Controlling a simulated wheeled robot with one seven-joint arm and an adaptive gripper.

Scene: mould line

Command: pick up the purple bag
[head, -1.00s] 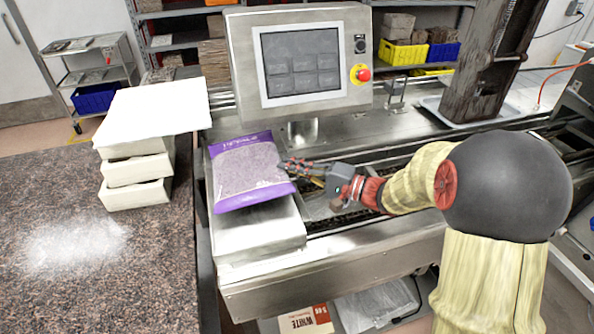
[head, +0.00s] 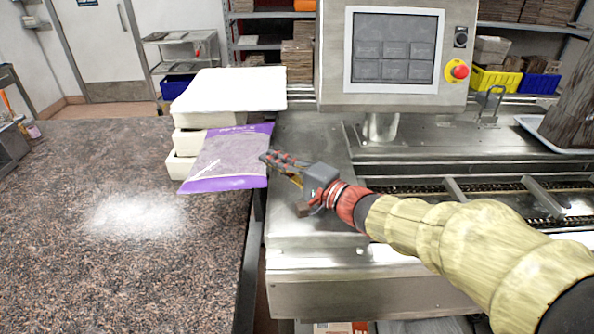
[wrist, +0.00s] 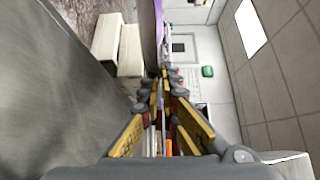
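The purple bag (head: 228,160), a clear-fronted pack with purple bands at top and bottom, hangs in front of the white boxes, tilted, over the counter's right edge. My gripper (head: 270,160) comes from the right, its fingers shut on the bag's right edge. In the wrist view the fingers (wrist: 161,82) close together on the bag, which shows nearly edge-on as a grey and purple strip (wrist: 158,14). The exact grip on the edge is hidden.
White stacked boxes (head: 183,140) with a white lid (head: 230,88) stand behind the bag. The speckled counter (head: 70,220) is largely clear, with a white powder patch (head: 137,215). A control screen (head: 394,50) rises behind the steel machine (head: 310,225).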

